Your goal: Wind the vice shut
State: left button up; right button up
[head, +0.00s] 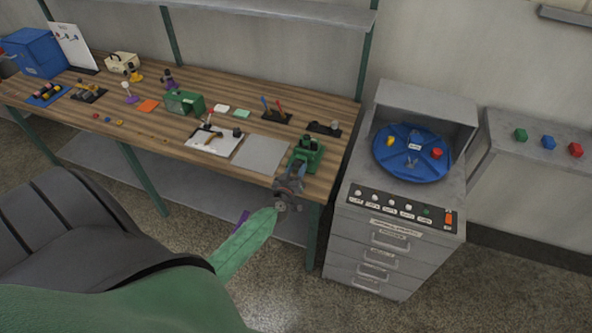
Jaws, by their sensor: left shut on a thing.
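The green vice (307,152) is mounted at the front right corner of the wooden workbench. My left arm reaches in from the lower left, and my left gripper (288,187) is at the front end of the vice, just off the bench edge. It is shut on the vice handle, which is mostly hidden behind the fingers. The gap between the vice jaws is too small to make out. My right gripper is not in view.
A grey mat (260,154) and a white sheet with tools (222,145) lie left of the vice. A grey drawer cabinet (385,245) with a blue round tray (387,168) stands close on the right. A lower shelf (150,182) runs under the bench (60,112).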

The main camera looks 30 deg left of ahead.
pick_arm(q)
jog(key=m, duration=0.6)
jog(key=shift+f, duration=0.15)
jog(key=m, duration=0.6)
jog(key=shift+m, duration=0.3)
jog(key=m+b, duration=0.1)
jog(key=m, duration=0.2)
jog(key=shift+m, duration=0.4)
jog(key=m+b, duration=0.3)
jog(key=m, duration=0.1)
jog(key=shift+f, duration=0.1)
jog(key=m+b, duration=0.5)
jog(key=m, duration=0.4)
jog(key=shift+m, duration=1.2)
jog(key=m, duration=0.2)
jog(key=shift+r+m, duration=0.25)
jog(key=shift+m, duration=1.65)
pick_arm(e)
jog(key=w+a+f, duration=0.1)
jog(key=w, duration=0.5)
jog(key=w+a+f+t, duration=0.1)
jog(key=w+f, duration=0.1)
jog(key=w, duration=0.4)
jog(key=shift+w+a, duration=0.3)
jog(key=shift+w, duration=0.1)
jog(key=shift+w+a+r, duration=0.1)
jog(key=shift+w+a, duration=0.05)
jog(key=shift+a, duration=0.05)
